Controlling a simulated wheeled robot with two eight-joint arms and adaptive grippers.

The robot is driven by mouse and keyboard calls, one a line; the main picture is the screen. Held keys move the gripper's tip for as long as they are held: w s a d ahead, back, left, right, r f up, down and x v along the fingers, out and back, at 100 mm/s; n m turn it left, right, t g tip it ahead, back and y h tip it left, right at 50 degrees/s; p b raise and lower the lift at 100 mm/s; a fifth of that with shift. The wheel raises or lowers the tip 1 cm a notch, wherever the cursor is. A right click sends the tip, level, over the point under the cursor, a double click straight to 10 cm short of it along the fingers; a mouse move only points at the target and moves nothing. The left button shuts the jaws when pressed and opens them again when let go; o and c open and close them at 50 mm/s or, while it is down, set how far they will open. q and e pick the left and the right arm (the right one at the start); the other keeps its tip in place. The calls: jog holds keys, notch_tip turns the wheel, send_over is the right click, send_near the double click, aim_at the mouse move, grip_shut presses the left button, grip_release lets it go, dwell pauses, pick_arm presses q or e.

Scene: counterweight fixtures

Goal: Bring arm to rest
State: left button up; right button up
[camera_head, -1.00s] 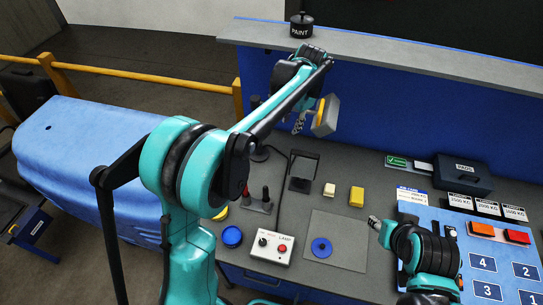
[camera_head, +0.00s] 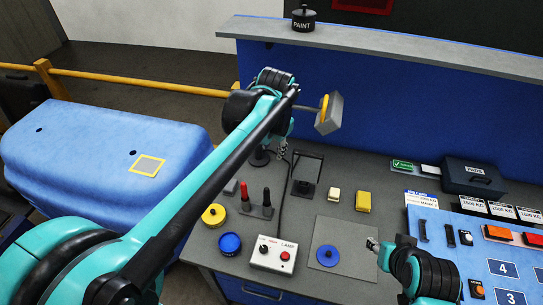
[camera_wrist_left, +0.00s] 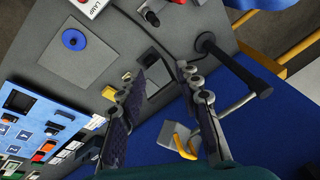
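My left arm reaches from the lower left of the head view to the middle. Its gripper (camera_head: 282,150) hangs over the back of the grey counter, largely hidden by the wrist. In the left wrist view, the two dark fingers (camera_wrist_left: 165,66) stand apart with nothing between them. My right gripper (camera_head: 373,244) is low at the right, small and partly hidden, over the counter near a grey mat.
The counter holds a lamp control box (camera_head: 273,254), a blue disc (camera_head: 328,255), a yellow block (camera_head: 363,201), two upright levers (camera_head: 256,203) and a blue numbered board (camera_head: 432,265). A paint pot (camera_head: 303,19) stands on the ledge.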

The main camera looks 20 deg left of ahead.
pick_arm(q)
jog(key=shift+s+f, duration=0.15)
dwell(0.4)
jog(key=s+a+f+n+t+b, duration=0.1)
jog(key=s+f+n+b, duration=0.1)
jog(key=s+f+b, duration=0.4)
jog(key=s+a+f+n+t+b, duration=0.1)
jog(key=s+f+b, duration=0.5)
jog(key=f, duration=0.7)
jog(key=s+a+f+n+t+h+b, duration=0.1)
jog(key=s+f+n+t+b, duration=0.1)
jog(key=s+f+b, duration=0.4)
notch_tip(320, 180, down, 5)
jog(key=b, duration=0.4)
jog(key=shift+a+r+n, duration=0.15)
jog(key=shift+n, duration=0.15)
jog(key=shift+s, duration=0.1)
